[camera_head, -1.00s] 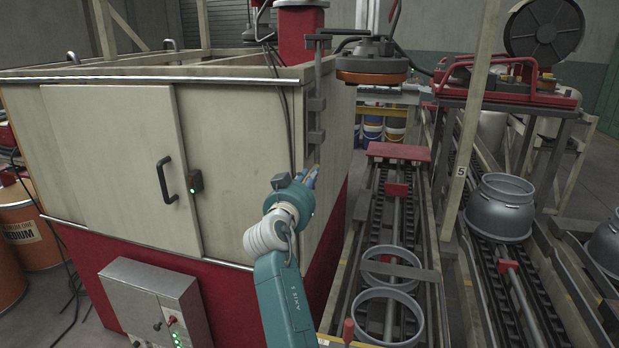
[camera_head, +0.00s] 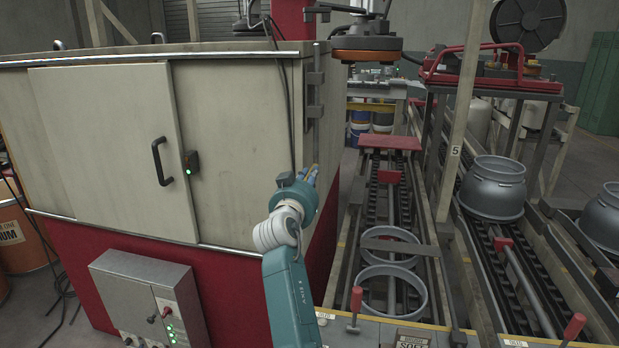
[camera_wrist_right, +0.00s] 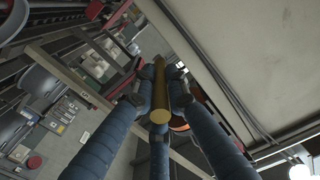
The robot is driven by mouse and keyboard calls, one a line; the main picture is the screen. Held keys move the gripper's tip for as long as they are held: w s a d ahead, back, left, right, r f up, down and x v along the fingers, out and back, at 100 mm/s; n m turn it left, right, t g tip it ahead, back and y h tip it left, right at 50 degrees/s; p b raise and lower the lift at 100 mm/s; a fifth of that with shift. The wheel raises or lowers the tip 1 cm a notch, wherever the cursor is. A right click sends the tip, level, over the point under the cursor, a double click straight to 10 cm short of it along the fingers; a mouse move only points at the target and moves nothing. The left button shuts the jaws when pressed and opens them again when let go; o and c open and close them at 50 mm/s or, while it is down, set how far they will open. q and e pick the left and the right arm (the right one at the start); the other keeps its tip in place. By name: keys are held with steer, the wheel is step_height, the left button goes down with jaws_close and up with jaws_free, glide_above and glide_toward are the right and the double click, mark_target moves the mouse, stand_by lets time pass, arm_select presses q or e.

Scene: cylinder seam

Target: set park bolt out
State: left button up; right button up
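A brass-coloured round rod (camera_wrist_right: 160,102), which looks like the park bolt, lies between the blue fingers of my right gripper (camera_wrist_right: 158,95) in the right wrist view. The fingers appear closed around it, and its round near end faces the camera. In the head view my right gripper (camera_head: 310,176) is beside the corner of the cream cabinet (camera_head: 235,140), below a grey vertical bracket (camera_head: 315,100). Only a small tan tip shows between its fingers there. I cannot tell whether the rod touches the bracket. My left gripper is not in view.
A grey control box (camera_head: 150,300) stands at the cabinet's lower front. To the right, a roller track holds grey rings (camera_head: 390,285); another carries a grey pot (camera_head: 492,188). An orange-rimmed round head (camera_head: 367,50) hangs above. Red-handled levers (camera_head: 355,300) stand at the front.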

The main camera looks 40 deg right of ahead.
steer(key=o, duration=0.4)
steer(key=shift+w+d+f, duration=0.1)
steer(key=shift+f, duration=0.15)
steer(key=shift+o, duration=0.2)
step_height(320, 180, up, 10)
steer(key=shift+r, duration=0.15)
